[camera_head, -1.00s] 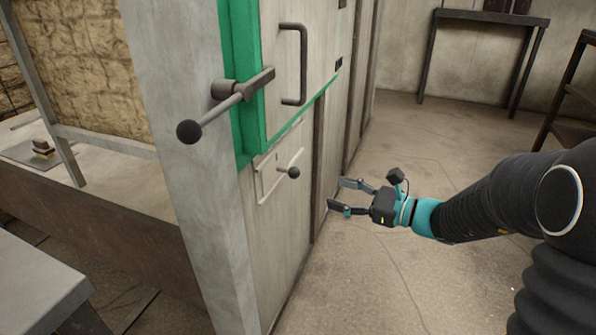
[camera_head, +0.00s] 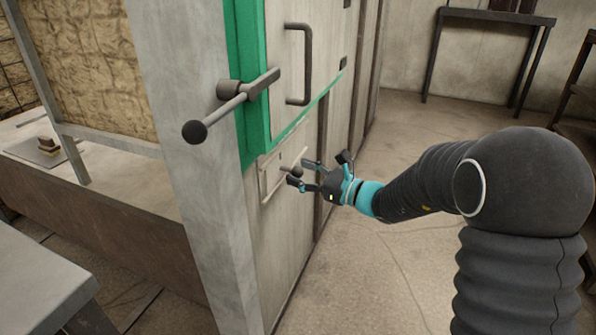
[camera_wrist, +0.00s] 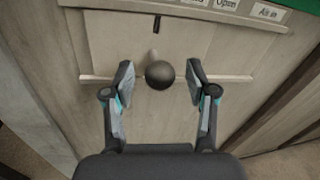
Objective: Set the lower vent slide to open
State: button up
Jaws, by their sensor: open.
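The lower vent slide (camera_head: 270,176) is a pale plate low on the cabinet front, below the green-edged door, with a dark round knob (camera_head: 297,172) on a short stem. In the wrist view the knob (camera_wrist: 159,75) is a dark ball in front of the slide plate (camera_wrist: 120,48), which has a horizontal rail across it. My gripper (camera_head: 300,173) is open at the knob. In the wrist view its two fingers (camera_wrist: 159,84) stand on either side of the ball, with gaps visible on both sides.
A long lever with a black ball end (camera_head: 195,132) juts out above and left of the slide. A vertical door handle (camera_head: 305,65) is higher up. Labels (camera_wrist: 227,5), one reading "Open", sit above the slide.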

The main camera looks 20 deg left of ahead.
jog(key=shift+w+a, duration=0.15)
jog(key=shift+a, duration=0.55)
